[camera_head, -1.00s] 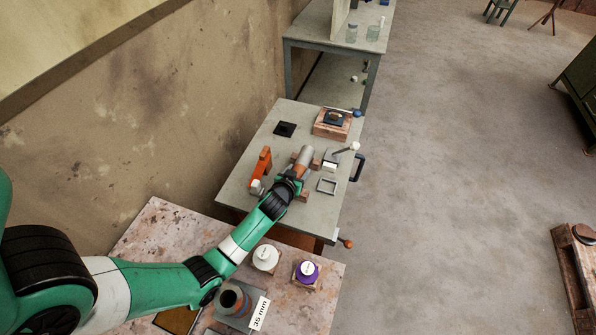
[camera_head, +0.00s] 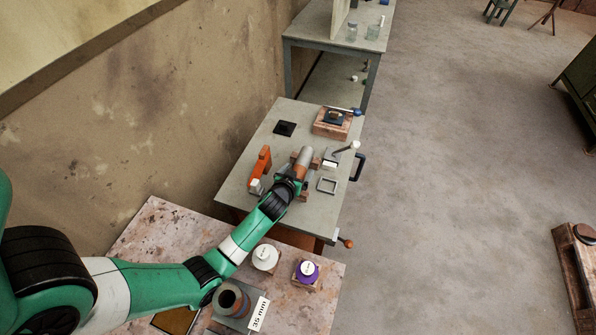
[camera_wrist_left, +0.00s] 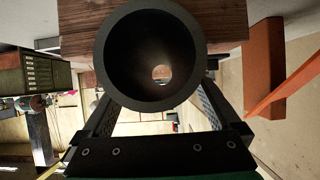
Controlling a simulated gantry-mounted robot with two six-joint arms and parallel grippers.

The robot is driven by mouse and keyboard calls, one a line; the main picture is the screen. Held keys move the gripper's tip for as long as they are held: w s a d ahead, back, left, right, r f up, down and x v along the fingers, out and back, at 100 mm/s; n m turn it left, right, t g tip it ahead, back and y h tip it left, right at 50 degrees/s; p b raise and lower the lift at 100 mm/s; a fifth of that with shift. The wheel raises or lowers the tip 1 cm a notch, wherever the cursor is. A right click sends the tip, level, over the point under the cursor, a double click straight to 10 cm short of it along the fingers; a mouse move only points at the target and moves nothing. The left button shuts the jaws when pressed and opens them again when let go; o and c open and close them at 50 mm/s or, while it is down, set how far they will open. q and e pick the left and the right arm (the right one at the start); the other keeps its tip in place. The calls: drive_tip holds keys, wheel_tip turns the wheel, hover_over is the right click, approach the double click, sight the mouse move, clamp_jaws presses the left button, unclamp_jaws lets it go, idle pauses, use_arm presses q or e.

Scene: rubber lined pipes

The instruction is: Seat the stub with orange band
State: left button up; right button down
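A grey pipe piece (camera_head: 304,155) with an orange-brown section lies in a cradle of brown blocks on the far table. My left gripper (camera_head: 295,173) is at its near end. In the left wrist view the round dark-lined mouth of a pipe (camera_wrist_left: 109,62) faces the camera, with a small bright hole deep inside. My left fingers (camera_wrist_left: 155,105) lie one on each side of it. The rim hides their tips, so I cannot tell whether they press on it. Another dark-lined pipe stub (camera_head: 232,300) with an orange-brown side stands upright on the near table. My right gripper is out of view.
An orange bracket (camera_head: 260,165) stands left of the cradle. A square frame (camera_head: 327,186) and a small lever (camera_head: 346,149) are to the right.

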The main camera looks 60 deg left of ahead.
use_arm(q)
drive_tip(key=shift+s, duration=0.1)
drive_tip(key=shift+s+d+r+p, duration=0.15)
drive_tip(key=shift+d+r+p, duration=0.1)
drive_tip(key=shift+p, duration=0.15)
drive_tip(key=p+v, duration=0.6)
drive_tip(key=v, duration=0.4)
drive_tip(key=shift+s+d+r, duration=0.15)
drive_tip(key=shift+s+d, duration=0.1)
drive_tip(key=shift+s, duration=0.05)
